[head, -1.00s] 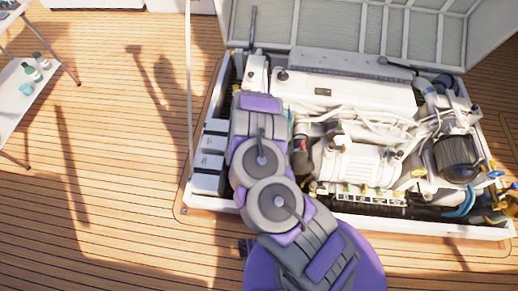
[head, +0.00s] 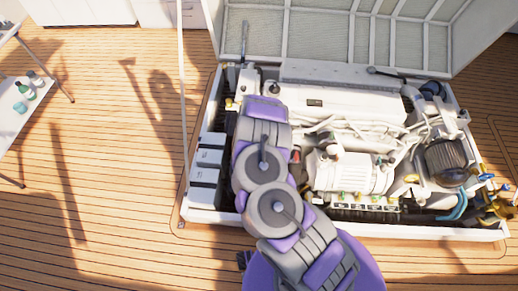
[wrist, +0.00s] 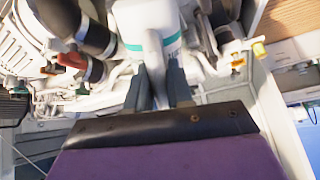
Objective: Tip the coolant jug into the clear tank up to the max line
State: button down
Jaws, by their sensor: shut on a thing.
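In the wrist view, my gripper (wrist: 158,88) is shut on the handle of a white jug (wrist: 146,18) with a teal band and partly visible dark lettering. The two dark fingers sit on either side of the handle. The jug's upper part runs out of the frame, so its spout and coolant level are hidden. In the head view, my own arm covers the gripper and jug. I cannot make out the clear tank or its max line for certain in either view.
The white engine (head: 335,110) fills the open hatch, with hoses and pipes around it. The raised hatch lid (head: 345,40) stands behind. White battery boxes (head: 207,165) line the left side. A table (head: 12,125) with small bottles stands far left. Wood deck is clear between.

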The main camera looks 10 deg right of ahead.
jog(key=shift+w+d+r+p, duration=0.3)
jog(key=shift+w+d+p, duration=0.2)
jog(key=shift+w, duration=0.25)
jog(key=shift+w+d+r+g+p, duration=0.15)
jog(key=shift+d+r+g+p, duration=0.25)
jog(key=shift+p, duration=0.6)
jog(key=shift+a+y+p, duration=0.15)
jog(key=shift+y+p, duration=0.15)
jog(key=shift+p, duration=0.2)
jog(key=shift+w+r+g+p, duration=0.15)
jog(key=shift+r+g+p, duration=0.15)
jog(key=shift+p, duration=0.2)
jog(key=shift+w+d+r+p, duration=0.15)
jog(key=shift+d+p, duration=0.15)
jog(key=shift+p, duration=0.7)
jog(key=shift+w+r+g+y+p, duration=0.25)
jog(key=shift+g+y+p, duration=0.15)
jog(key=shift+p, duration=0.8)
jog(key=shift+p, duration=0.55)
jog(key=shift+s+f+t+b, duration=0.1)
jog(key=shift+f+t+b, duration=0.15)
jog(key=shift+b, duration=1.5)
dwell(0.4)
